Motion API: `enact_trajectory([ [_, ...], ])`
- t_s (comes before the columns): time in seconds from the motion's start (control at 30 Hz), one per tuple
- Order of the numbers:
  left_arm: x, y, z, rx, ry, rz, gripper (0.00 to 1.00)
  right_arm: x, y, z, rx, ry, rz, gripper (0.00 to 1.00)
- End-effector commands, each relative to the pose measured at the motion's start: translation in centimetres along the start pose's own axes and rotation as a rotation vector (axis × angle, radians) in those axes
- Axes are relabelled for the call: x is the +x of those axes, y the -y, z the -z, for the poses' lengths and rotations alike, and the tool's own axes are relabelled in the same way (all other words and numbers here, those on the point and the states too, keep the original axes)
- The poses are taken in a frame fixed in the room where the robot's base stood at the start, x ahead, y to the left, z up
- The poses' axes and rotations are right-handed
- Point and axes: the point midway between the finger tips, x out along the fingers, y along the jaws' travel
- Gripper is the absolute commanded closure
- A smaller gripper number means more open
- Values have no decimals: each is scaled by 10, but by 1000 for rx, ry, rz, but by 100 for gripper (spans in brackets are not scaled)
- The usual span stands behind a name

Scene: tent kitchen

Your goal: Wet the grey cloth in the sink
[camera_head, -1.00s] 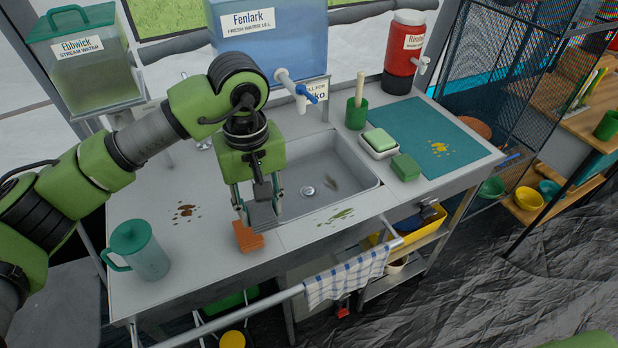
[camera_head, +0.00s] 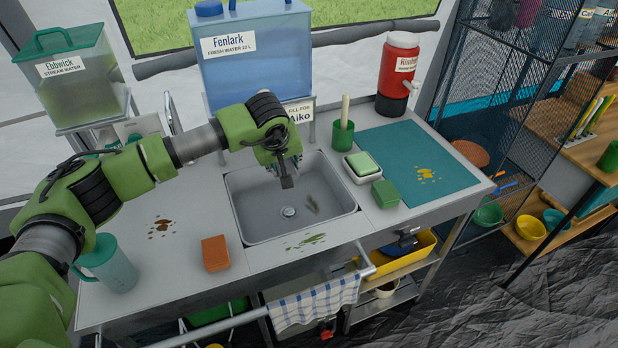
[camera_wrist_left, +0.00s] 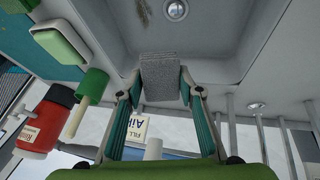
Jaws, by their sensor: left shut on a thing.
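The grey cloth (camera_wrist_left: 161,78) is a folded block between the fingers of my left gripper, seen in the left wrist view. In the head view my left gripper (camera_head: 285,170) is over the back part of the sink, and a dark piece of the cloth (camera_head: 287,183) shows below it. The steel sink (camera_head: 243,205) has a drain in its floor and a dark greenish bit beside the drain. The Fenlark fresh water tank (camera_head: 270,55) stands behind the sink; its tap is hidden behind my arm in the head view. My right gripper is out of view.
An orange-brown block (camera_head: 215,254) lies on the counter left of the sink. A teal jug (camera_head: 110,265) stands farther left.

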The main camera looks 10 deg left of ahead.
Motion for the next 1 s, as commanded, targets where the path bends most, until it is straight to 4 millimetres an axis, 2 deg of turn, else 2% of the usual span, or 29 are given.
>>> enact_trajectory([
  [0.1, 4, 4, 4, -4, -9, -3, 83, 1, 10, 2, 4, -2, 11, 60],
  [0.37, 17, 6, -4, -3, -7, -3, 83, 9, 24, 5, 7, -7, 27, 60],
  [0.73, 49, 14, -20, -3, -6, -3, 83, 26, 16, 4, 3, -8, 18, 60],
  [1.0, 74, 20, -31, -2, -7, -2, 83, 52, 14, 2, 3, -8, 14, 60],
])
